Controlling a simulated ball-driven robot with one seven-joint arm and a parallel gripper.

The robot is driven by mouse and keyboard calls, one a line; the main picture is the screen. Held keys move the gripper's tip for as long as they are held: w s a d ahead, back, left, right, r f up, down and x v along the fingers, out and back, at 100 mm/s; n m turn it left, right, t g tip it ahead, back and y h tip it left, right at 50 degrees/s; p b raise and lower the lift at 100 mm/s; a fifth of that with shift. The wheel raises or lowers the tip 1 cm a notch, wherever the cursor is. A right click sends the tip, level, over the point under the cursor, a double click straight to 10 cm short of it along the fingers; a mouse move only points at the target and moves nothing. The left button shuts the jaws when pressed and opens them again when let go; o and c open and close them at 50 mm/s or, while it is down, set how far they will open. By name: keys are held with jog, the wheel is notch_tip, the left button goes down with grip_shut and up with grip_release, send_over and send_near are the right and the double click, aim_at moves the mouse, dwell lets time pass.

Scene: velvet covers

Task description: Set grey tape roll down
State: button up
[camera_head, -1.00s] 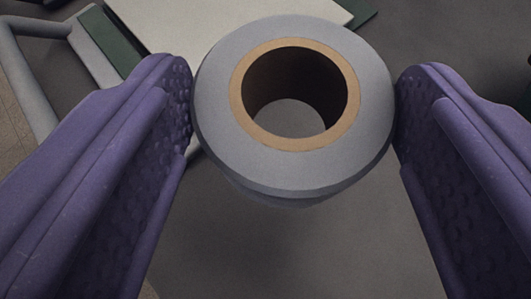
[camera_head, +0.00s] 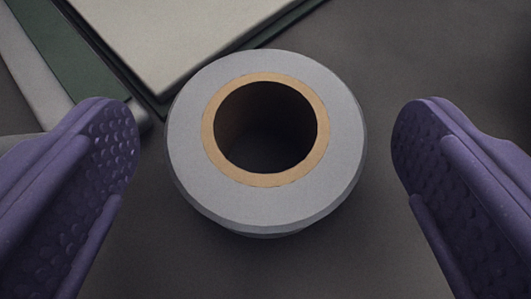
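The grey tape roll (camera_head: 342,140), with a tan cardboard core, rests on a dark grey surface (camera_head: 300,272) with its hole facing up toward the camera. My gripper (camera_head: 265,150) is open, with one purple finger on each side of the roll. The inside of the hole is dark.
A flat stack with a pale top (camera_head: 180,35) and dark green edges lies just beyond the roll at upper left. A light grey bar (camera_head: 32,65) runs along the left. The surface to the right of the roll is clear.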

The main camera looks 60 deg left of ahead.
jog(key=shift+r, duration=0.1)
